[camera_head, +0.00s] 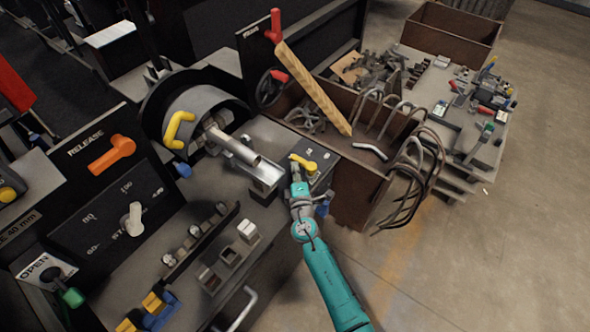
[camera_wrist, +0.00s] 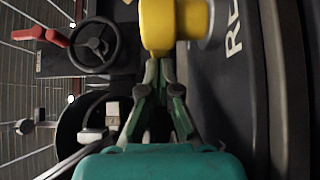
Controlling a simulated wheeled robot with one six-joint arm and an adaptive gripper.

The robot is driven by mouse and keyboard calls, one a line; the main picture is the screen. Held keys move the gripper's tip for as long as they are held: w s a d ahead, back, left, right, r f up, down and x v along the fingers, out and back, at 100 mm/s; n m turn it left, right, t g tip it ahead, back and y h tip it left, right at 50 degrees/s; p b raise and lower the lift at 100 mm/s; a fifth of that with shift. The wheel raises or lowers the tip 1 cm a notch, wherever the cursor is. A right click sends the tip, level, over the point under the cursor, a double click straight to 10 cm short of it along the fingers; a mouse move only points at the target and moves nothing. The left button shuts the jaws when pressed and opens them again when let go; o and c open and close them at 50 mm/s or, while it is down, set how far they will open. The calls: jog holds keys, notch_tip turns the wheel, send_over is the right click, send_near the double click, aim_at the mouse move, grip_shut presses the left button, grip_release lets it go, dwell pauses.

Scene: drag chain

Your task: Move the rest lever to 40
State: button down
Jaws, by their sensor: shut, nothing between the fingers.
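The rest lever is a yellow handle (camera_head: 303,164) on top of a dark box with white markings (camera_head: 318,165), just right of the metal bar. In the wrist view the yellow handle (camera_wrist: 172,24) fills the top middle, beside a dark plate with partly cut-off white letters starting "RE" (camera_wrist: 233,28). My gripper (camera_head: 297,182) is shut and empty, just in front of the yellow handle. In the wrist view its fingertips (camera_wrist: 163,70) lie right by the handle's lower edge; I cannot tell whether they touch. The numbers on the box are too small to read.
A metal bar (camera_head: 235,148) sticks out left of the lever. A brown crate (camera_head: 360,190) with bent hooks and a wooden plank (camera_head: 315,90) stand close behind and right. An orange release lever (camera_head: 112,153) and a white knob (camera_head: 132,218) are on the left panel.

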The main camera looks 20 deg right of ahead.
aim_at(299, 157)
jog(key=shift+w+m+h, duration=0.25)
jog(key=shift+m+h, duration=0.25)
jog(key=shift+h, duration=0.1)
jog(key=shift+w+h, duration=0.1)
jog(key=shift+h, duration=0.2)
jog(key=shift+d+x, duration=0.25)
jog(key=shift+x, duration=0.75)
jog(key=shift+w+d, duration=0.55)
jog(key=shift+d, duration=0.1)
jog(key=shift+w+d, duration=0.1)
jog(key=shift+d, duration=0.05)
dwell(0.5)
